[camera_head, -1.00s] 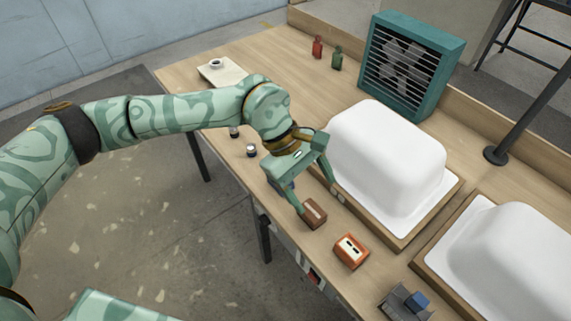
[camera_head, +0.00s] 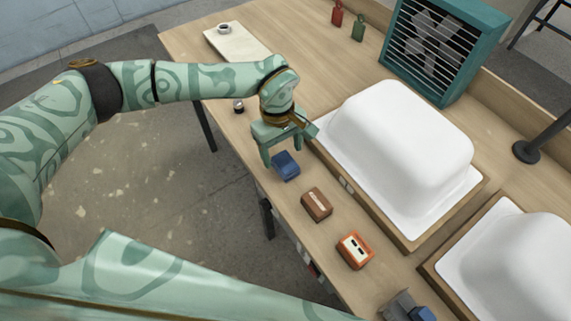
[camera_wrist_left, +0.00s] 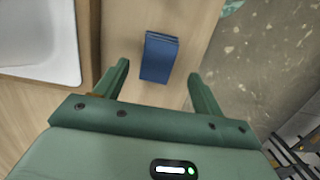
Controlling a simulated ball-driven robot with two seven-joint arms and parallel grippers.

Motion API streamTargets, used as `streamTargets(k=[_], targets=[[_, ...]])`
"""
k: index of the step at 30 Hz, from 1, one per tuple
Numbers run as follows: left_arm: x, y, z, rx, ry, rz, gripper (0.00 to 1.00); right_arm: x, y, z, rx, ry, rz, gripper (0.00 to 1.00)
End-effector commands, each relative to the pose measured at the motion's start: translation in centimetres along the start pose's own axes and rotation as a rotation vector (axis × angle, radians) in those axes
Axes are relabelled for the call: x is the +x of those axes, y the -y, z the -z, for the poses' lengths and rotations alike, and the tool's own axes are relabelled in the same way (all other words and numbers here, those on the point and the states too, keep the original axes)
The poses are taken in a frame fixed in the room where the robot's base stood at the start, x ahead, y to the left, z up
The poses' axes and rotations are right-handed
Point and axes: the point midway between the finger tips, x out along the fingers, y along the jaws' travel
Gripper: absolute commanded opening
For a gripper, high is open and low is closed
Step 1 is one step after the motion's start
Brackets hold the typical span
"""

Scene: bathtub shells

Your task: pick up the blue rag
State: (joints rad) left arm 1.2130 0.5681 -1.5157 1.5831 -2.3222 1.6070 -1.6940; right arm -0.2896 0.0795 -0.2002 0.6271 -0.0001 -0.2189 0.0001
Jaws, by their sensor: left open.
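The blue rag (camera_head: 286,165) is a small folded dark blue block on the wooden table near its front edge. It also shows in the left wrist view (camera_wrist_left: 159,57), upper middle, lying flat with layered folds. My left gripper (camera_head: 290,148) is open and empty, just behind and above the rag in the head view. In the left wrist view its two fingers (camera_wrist_left: 159,80) are spread wide, with the rag lying between and beyond their tips, apart from both. My right gripper is not in view.
White tub shells on wooden frames (camera_head: 400,130) (camera_head: 525,265) stand to the right. A brown block (camera_head: 317,204) and an orange block (camera_head: 355,250) lie along the table's front edge. A grey holder with a blue piece (camera_head: 405,306) is at the bottom. A teal fan (camera_head: 445,50) stands behind.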

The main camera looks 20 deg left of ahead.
Motion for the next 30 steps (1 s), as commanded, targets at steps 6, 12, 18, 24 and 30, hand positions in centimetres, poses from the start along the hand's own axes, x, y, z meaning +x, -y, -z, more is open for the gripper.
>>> streamTargets(k=[6,12,18,24,30], targets=[[3.9,-0.2,-0.3,0.000,0.004,0.003,0.69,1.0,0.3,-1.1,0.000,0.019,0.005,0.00],[4.7,-0.3,-0.3,0.001,0.002,0.001,0.69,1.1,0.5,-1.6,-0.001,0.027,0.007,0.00],[4.6,-0.3,-0.3,0.001,0.002,0.001,0.50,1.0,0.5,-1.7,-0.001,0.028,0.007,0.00],[4.6,-0.3,-0.3,0.001,0.002,0.000,0.17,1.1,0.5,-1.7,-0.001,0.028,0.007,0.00],[4.5,-0.3,-0.3,0.001,0.001,0.000,0.17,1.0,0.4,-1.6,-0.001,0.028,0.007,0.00]])
